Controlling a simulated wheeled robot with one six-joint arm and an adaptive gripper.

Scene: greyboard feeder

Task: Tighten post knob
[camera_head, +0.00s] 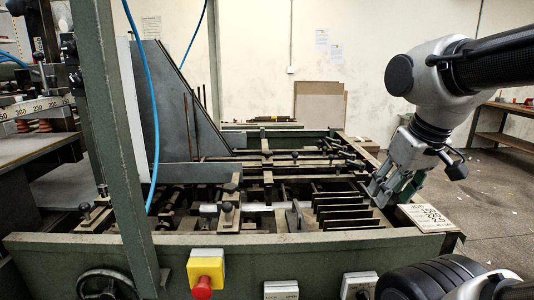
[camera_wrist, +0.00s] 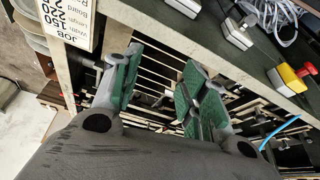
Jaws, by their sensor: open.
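My gripper (camera_head: 379,196) hangs over the right end of the feeder bed, beside the row of dark slats. In the wrist view my gripper (camera_wrist: 162,68) is open, its green-padded fingers apart, with pale slats showing between and behind them. I see nothing held between the fingers. Several small dark knobs stand on the bed. One knob (camera_head: 228,207) is on a post near the middle, and another knob (camera_head: 85,209) is at the far left. I cannot tell which is the post knob; anything right behind the fingers is hidden.
A job card (camera_head: 427,217) lies on the frame's right corner, close to my gripper. The green front rail (camera_head: 330,243) carries a yellow box with a red stop button (camera_head: 202,287). A green upright (camera_head: 110,140) and blue hose cross the left side. Floor on the right is open.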

